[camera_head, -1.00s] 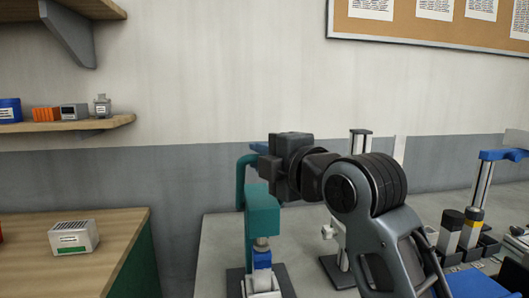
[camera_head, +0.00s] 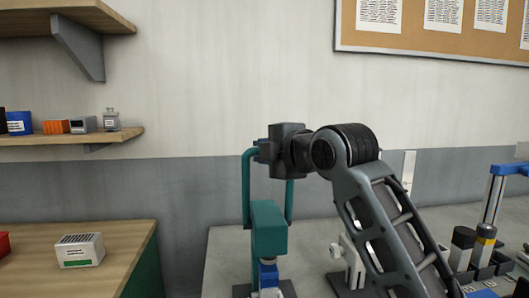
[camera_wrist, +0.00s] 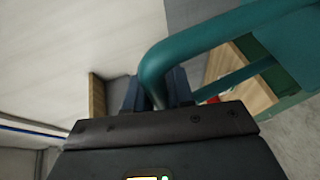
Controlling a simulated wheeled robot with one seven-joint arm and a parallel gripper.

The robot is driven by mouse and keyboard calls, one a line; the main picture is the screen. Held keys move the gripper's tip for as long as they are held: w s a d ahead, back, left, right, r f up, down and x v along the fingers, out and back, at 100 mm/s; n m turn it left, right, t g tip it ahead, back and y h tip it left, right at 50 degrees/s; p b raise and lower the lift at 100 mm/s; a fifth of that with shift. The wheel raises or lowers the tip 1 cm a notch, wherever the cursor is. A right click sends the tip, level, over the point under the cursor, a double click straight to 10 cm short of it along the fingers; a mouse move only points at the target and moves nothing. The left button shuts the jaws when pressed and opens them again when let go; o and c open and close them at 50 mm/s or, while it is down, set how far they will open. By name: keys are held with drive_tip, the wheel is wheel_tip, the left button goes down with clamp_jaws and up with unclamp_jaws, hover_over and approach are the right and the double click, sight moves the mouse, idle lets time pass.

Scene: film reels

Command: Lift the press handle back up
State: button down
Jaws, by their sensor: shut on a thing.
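The teal press (camera_head: 269,228) stands on the grey table, with a blue and white part below its head. Its teal handle (camera_head: 247,185) is a bent bar that rises above the press head, with a second upright to the right. My gripper (camera_head: 262,151) is at the top of the handle and is shut on it. In the wrist view the teal handle (camera_wrist: 160,65) curves down between the dark fingers, which are partly hidden behind it and the gripper body. The press base is cut off by the lower frame edge.
A wooden bench with a white box (camera_head: 79,250) is at left. A wall shelf (camera_head: 75,138) holds several small items. At right stand a blue-topped post (camera_head: 494,200) and dark cylinders (camera_head: 462,243). The wall behind the press is clear.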

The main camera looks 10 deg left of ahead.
drive_tip(key=shift+f, duration=0.65)
drive_tip(key=c, duration=1.1)
unclamp_jaws()
drive_tip(key=shift+w+r, duration=0.1)
drive_tip(key=shift+r, duration=0.15)
drive_tip(key=shift+b+v, duration=0.85)
drive_tip(key=shift+v, duration=3.05)
drive_tip(key=shift+a, duration=0.1)
